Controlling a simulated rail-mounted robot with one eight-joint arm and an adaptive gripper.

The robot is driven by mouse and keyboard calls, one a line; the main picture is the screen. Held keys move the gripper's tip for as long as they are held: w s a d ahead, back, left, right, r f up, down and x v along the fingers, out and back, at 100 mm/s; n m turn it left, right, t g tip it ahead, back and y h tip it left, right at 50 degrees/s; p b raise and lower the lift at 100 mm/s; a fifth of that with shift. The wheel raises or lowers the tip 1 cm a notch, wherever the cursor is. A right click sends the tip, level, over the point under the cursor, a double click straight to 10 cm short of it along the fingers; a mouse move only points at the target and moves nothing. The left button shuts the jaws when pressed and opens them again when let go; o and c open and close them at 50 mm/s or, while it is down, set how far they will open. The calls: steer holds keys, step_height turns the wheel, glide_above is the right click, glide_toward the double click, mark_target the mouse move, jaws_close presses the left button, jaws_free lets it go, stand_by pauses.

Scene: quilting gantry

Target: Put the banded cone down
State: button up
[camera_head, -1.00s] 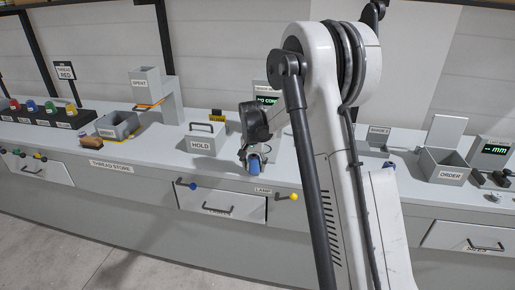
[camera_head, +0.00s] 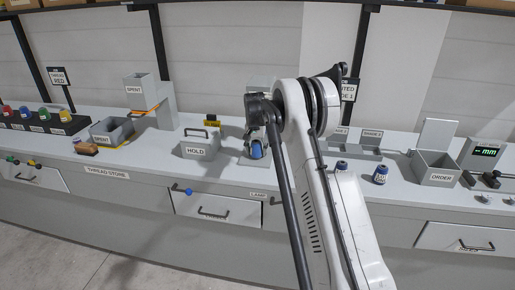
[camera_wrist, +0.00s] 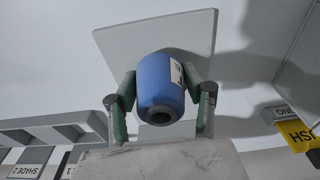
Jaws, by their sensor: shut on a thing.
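A blue cone (camera_wrist: 158,80) with a white label is between the fingers of my gripper (camera_wrist: 160,100) in the wrist view. My gripper is shut on it, with a finger on either side. The cone's dark hollow end faces the wrist camera. A flat grey plate (camera_wrist: 195,30) shows behind the cone; I cannot tell whether they touch. In the head view the cone (camera_head: 257,150) hangs at my gripper (camera_head: 256,142) over the bench, right of the HOLD box. The head view shows the fingers poorly.
The HOLD box (camera_head: 201,145) stands left of my gripper. Another blue cone with a white label (camera_head: 381,175) stands on the bench (camera_head: 300,178) to the right, near the open ORDER box (camera_head: 437,168). A yellow tag (camera_wrist: 299,134) is close on the right in the wrist view.

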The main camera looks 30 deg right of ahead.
mark_target(258, 148)
steer(key=shift+w+d, duration=1)
steer(key=shift+w, duration=0.25)
steer(key=shift+f+p, duration=0.3)
steer(key=shift+p, duration=0.05)
steer(key=shift+f, duration=0.1)
steer(key=shift+f, duration=0.15)
steer(key=o, duration=1.2)
